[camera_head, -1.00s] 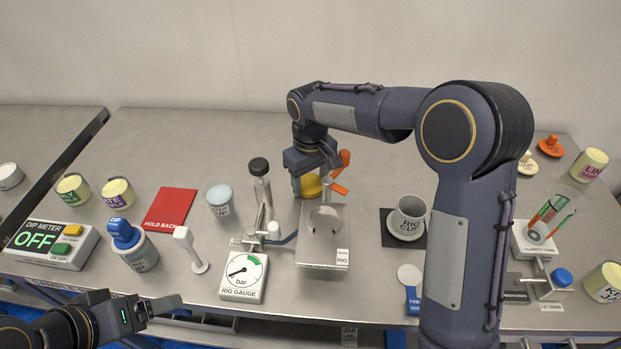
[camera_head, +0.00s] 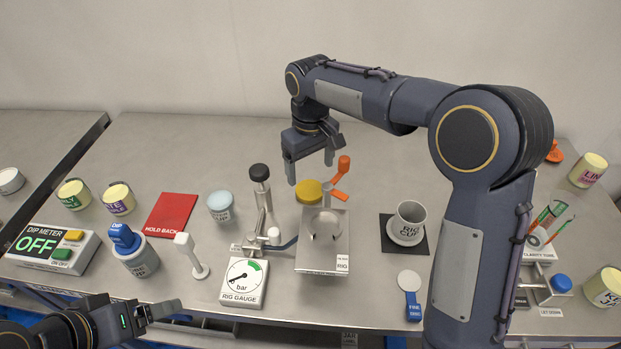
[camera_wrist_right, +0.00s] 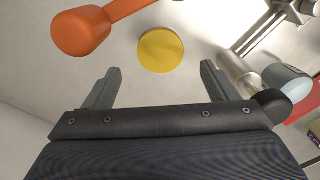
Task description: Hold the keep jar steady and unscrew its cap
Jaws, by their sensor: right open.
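A jar with a partly cut-off label, which looks like the keep jar (camera_head: 605,288), stands at the right edge of the head view. It has a pale yellow top and is cropped by the frame. My right gripper (camera_head: 310,167) is open and empty, fingers down, above a round yellow cap (camera_head: 308,190) behind the metal rig. In the right wrist view the yellow cap (camera_wrist_right: 160,49) lies beyond the two spread fingertips (camera_wrist_right: 160,70), with nothing between them. My left gripper (camera_head: 162,309) is low at the front left, apart from the objects; its jaw gap is unclear.
An orange handle (camera_head: 342,178) stands close to the right gripper. The rig cup (camera_head: 408,218) sits to the right, a blue button (camera_head: 561,283) near the jar.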

